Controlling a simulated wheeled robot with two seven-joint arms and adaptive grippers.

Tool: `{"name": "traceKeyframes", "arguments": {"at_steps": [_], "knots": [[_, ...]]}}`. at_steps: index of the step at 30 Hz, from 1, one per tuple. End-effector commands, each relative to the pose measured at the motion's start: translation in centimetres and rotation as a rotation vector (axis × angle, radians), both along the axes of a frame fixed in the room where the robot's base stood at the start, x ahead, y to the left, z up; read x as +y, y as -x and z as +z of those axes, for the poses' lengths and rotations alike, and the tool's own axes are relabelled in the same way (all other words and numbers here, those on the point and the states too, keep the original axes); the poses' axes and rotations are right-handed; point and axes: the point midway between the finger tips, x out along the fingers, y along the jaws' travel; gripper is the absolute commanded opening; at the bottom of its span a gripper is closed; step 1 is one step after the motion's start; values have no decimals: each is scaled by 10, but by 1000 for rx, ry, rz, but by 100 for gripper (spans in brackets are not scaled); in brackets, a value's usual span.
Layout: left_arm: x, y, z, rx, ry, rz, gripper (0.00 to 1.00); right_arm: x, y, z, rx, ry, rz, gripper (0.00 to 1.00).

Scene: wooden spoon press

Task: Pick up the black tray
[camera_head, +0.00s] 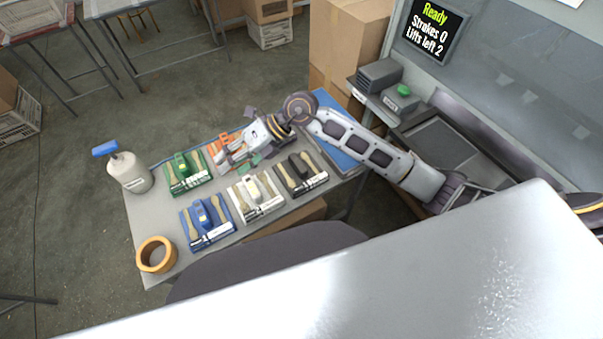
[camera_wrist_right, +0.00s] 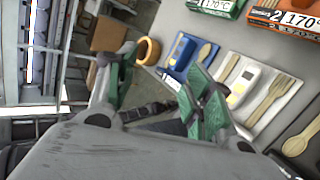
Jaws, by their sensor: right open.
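The black tray (camera_head: 317,185) lies on the grey table at the right end of the front row in the head view. It carries wooden cutlery and a dark block. My right gripper (camera_head: 241,160) is above the table, left of the black tray, over the orange and white trays. It is open and empty, its green-padded fingers (camera_wrist_right: 160,95) spread in the right wrist view. My left gripper is not in view.
The white tray (camera_head: 264,210), blue tray (camera_head: 211,240), green tray (camera_head: 185,190) and orange tray (camera_head: 232,150) share the table. A press station with a screen (camera_head: 434,28) stands at the right.

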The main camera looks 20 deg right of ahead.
Motion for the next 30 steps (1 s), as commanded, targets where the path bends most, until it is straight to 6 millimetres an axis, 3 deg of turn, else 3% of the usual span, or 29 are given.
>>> {"name": "traceKeyframes", "arguments": {"at_steps": [10,21,25,30], "knots": [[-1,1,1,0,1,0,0,-79,-18,-49,-20,454,34,52],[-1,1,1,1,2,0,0,-175,-41,-58,-4,882,-26,52],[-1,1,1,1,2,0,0,-191,-43,-56,1,946,-43,52],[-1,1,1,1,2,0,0,-195,-44,-56,2,963,-49,52]]}}
